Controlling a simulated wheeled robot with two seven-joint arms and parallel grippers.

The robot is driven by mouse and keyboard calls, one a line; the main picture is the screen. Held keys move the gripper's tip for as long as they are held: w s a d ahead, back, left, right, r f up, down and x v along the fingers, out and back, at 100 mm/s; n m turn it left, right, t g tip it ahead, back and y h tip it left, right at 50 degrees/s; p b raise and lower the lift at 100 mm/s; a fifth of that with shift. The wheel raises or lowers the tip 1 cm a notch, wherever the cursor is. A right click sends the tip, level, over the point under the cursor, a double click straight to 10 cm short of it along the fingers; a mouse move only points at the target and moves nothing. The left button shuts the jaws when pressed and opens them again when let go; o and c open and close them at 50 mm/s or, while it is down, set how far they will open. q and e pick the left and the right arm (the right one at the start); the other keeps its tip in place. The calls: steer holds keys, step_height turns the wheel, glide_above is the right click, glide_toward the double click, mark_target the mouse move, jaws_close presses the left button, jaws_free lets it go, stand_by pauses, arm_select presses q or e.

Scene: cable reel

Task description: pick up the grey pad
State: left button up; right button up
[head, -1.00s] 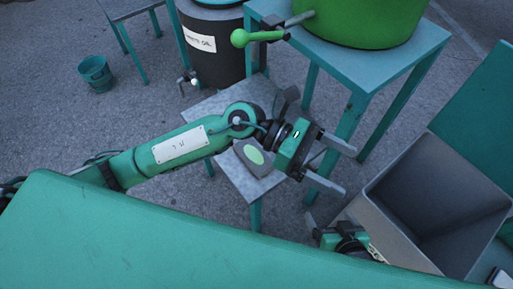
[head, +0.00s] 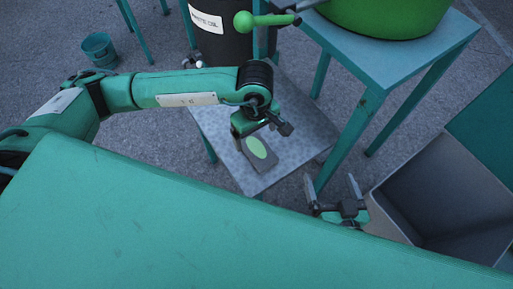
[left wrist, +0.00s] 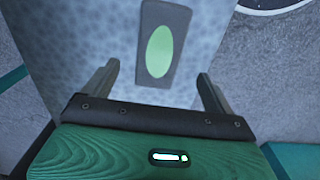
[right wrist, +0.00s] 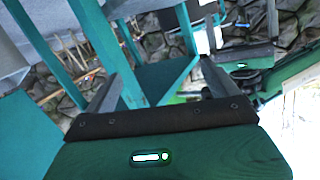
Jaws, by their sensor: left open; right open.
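The grey pad (head: 266,161) lies on the low grey table (head: 300,150) and has a light green oval on top. In the left wrist view the pad (left wrist: 148,79) lies beyond the fingers, between their lines, with nothing touching it. My left gripper (head: 272,135) is open and empty above the table, just beside and over the pad, and covers part of its upper edge in the head view. My right gripper (head: 335,194) is open and empty, low between the green surface and the grey bin. It is also open in the right wrist view (right wrist: 157,85).
A taller teal table (head: 400,55) with a green reel (head: 385,12) stands behind right. A grey bin (head: 440,190) is at the right. A dark drum (head: 225,45) and a teal bucket (head: 99,48) stand further back. A large green surface (head: 180,220) fills the front.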

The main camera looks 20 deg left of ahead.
mark_target(256, 147)
arm_select(q)
step_height(256, 147, down, 6)
steer(key=shift+d+b, duration=0.1)
steer(key=shift+b, duration=0.4)
steer(key=shift+f, duration=0.3)
steer(key=c, duration=1.1)
arm_select(e)
step_height(256, 147, up, 6)
steer(key=w+d+t, duration=0.1)
steer(key=w+t, duration=0.1)
steer(key=t, duration=0.1)
steer(key=shift+w+d+f+t, duration=0.15)
steer(key=shift+w+d+t, duration=0.05)
steer(key=shift+w+t, duration=0.15)
